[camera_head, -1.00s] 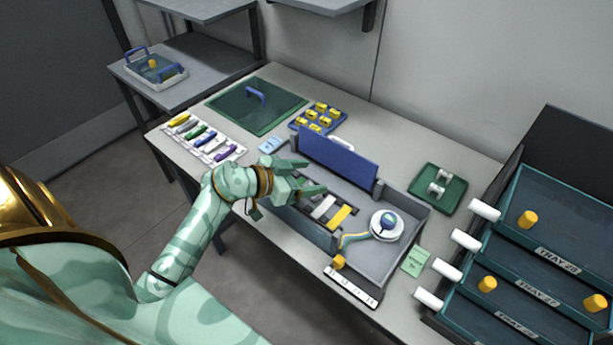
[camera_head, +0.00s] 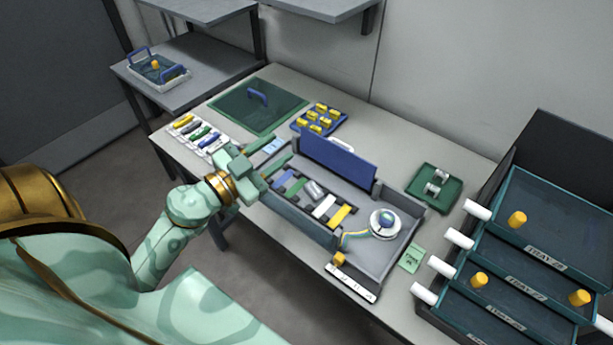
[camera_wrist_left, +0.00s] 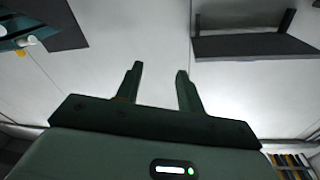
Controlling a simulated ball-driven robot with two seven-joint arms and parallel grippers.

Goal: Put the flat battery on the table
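A grey open box (camera_head: 400,255) on the table (camera_head: 420,165) holds a row of coloured blocks: blue, green, white and yellow (camera_head: 340,216). Among them a grey block (camera_head: 314,190) looks tilted in the row. I cannot tell which piece is the flat battery. My left gripper (camera_head: 264,150) is at the left end of the box, above the table, its fingers pointing away from me. In the left wrist view its two fingers (camera_wrist_left: 160,76) stand apart with nothing between them. My right gripper is not in view.
A blue tray of yellow pieces (camera_head: 320,119) and a green mat (camera_head: 240,108) lie behind. A white rack of coloured pieces (camera_head: 201,136) lies left of my gripper. A blue upright panel (camera_head: 338,160) borders the box. Labelled trays (camera_head: 540,240) stand right.

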